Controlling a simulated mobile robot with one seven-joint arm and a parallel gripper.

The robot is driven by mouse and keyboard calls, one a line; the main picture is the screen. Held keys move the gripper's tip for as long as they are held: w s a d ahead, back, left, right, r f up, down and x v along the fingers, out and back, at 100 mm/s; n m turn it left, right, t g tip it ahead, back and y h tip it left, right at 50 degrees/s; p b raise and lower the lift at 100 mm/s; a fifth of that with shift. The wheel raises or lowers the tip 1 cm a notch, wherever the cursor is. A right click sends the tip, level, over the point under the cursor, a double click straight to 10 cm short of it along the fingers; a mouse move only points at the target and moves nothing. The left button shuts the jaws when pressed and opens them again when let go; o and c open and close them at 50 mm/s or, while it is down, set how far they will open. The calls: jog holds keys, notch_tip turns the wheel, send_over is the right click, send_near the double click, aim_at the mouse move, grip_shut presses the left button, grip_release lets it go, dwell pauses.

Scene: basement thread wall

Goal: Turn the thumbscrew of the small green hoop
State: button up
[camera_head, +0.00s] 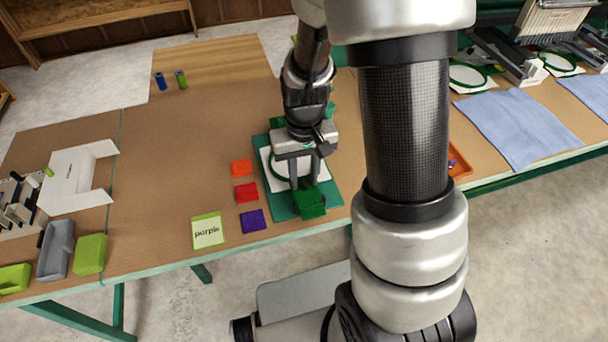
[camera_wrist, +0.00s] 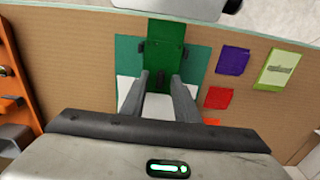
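The small green hoop (camera_head: 273,170) lies on white cloth on a teal mat (camera_head: 284,203), partly hidden by my gripper (camera_head: 304,181). A green block-shaped holder (camera_head: 312,203) stands at the hoop's near edge; it also shows in the wrist view (camera_wrist: 165,40). In the wrist view, a small dark piece (camera_wrist: 161,75) sits at the holder's base, between my fingertips; I cannot tell for sure that it is the thumbscrew. My gripper points down over the hoop, fingers apart with nothing visibly held. I cannot tell whether the fingers touch anything.
Orange (camera_head: 241,168), red (camera_head: 246,192) and purple (camera_head: 252,221) patches lie left of the mat, near a card reading "purple" (camera_head: 208,231). Blue (camera_head: 161,81) and green (camera_head: 181,79) spools stand at the back. An orange tray (camera_head: 459,165) is to the right.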

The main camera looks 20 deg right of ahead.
notch_tip(320, 180, up, 18)
jog(key=p, duration=0.2)
jog(key=shift+f+p, duration=0.25)
jog(key=shift+p, duration=0.1)
notch_tip(320, 180, up, 10)
jog(key=t+p, duration=0.2)
jog(key=p, duration=0.2)
send_over(304, 182)
jog(key=s, duration=0.4)
jog(key=s+r+t+p, duration=0.3)
jog(key=s+r, duration=0.4)
jog(key=r, duration=0.1)
jog(key=shift+s+a+t+p, duration=0.15)
jog(key=shift+s+t+p, duration=0.15)
jog(key=shift+s, duration=0.1)
jog(key=shift+r, duration=0.1)
